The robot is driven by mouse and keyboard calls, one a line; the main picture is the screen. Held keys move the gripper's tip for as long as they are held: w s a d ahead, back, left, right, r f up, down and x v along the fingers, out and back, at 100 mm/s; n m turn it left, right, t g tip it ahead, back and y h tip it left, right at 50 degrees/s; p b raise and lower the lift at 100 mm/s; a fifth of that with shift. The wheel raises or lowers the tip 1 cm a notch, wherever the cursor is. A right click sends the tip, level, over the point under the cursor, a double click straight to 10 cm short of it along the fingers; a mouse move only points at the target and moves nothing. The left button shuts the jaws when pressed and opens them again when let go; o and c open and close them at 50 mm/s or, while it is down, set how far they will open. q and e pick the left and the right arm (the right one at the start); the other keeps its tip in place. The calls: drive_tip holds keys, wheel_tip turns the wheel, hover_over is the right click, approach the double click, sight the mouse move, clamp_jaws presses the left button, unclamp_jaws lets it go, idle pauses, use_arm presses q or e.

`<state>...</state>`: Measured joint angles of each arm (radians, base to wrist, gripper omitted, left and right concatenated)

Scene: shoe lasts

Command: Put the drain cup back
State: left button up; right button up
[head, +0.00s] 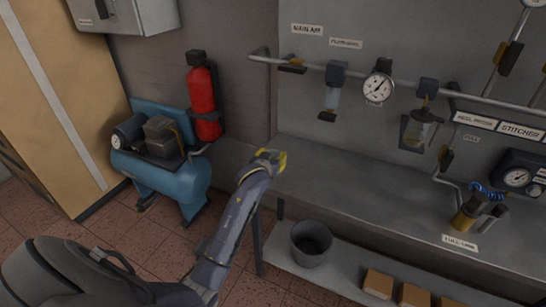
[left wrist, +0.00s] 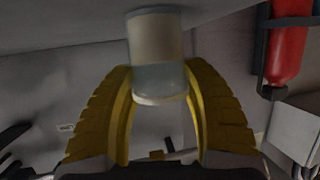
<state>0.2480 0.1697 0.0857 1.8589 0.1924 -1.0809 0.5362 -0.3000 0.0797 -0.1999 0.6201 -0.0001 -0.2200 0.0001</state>
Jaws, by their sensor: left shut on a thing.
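My left gripper (head: 273,158) reaches the front left edge of the grey bench in the head view, its yellow fingers small there. In the left wrist view the fingers of the left gripper (left wrist: 158,82) curve around both sides of a small cylindrical cup (left wrist: 156,40), pale above with a clear greyish band and a light rim below. I take it to be the drain cup. It cannot be made out in the head view. On the wall pipe, a clear bowl (head: 333,98) hangs under a dark filter body (head: 336,72). My right gripper is not in view.
A pressure gauge (head: 378,88) and another bowl unit (head: 420,130) hang along the pipe. The bench top (head: 360,190) is mostly clear at left. A bucket (head: 311,243) and boxes (head: 378,284) are on the lower shelf. A blue compressor (head: 160,170) and red extinguisher (head: 203,95) stand left.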

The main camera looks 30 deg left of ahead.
use_arm(q)
drive_tip(key=shift+f, duration=0.1)
drive_tip(key=o, duration=1.4)
drive_tip(key=shift+c, duration=0.2)
drive_tip(key=v, duration=1.2)
